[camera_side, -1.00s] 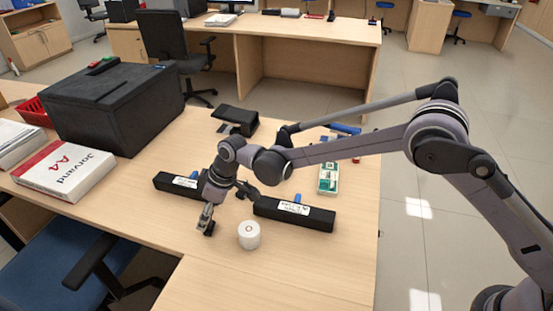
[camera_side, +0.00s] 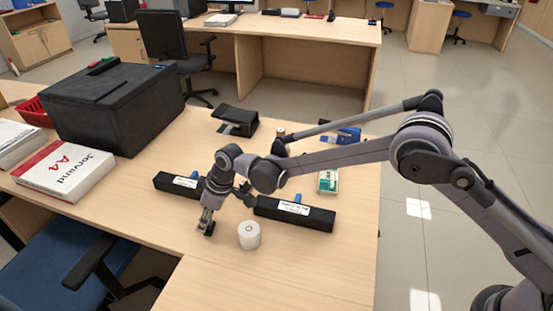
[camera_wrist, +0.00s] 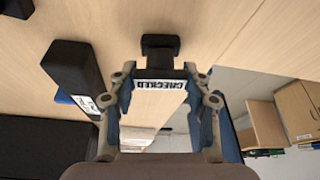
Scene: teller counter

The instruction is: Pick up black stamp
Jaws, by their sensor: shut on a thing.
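The black stamp (camera_wrist: 160,46) shows in the wrist view with a white "CHECKED" label (camera_wrist: 160,86) on it. It sits between the two fingertips of my gripper (camera_wrist: 161,87), which is shut on it. In the side view my gripper (camera_side: 207,219) points down near the front of the counter, left of a white paper roll. The small dark stamp (camera_side: 209,230) shows at its fingertips. I cannot tell whether the stamp touches the counter.
The white paper roll (camera_side: 249,236) stands close to the right. Two long black blocks with white labels lie behind, one left (camera_side: 176,184) and one right (camera_side: 306,215). A black box (camera_side: 112,105) and an A4 paper pack (camera_side: 65,170) stand left. The front counter is clear.

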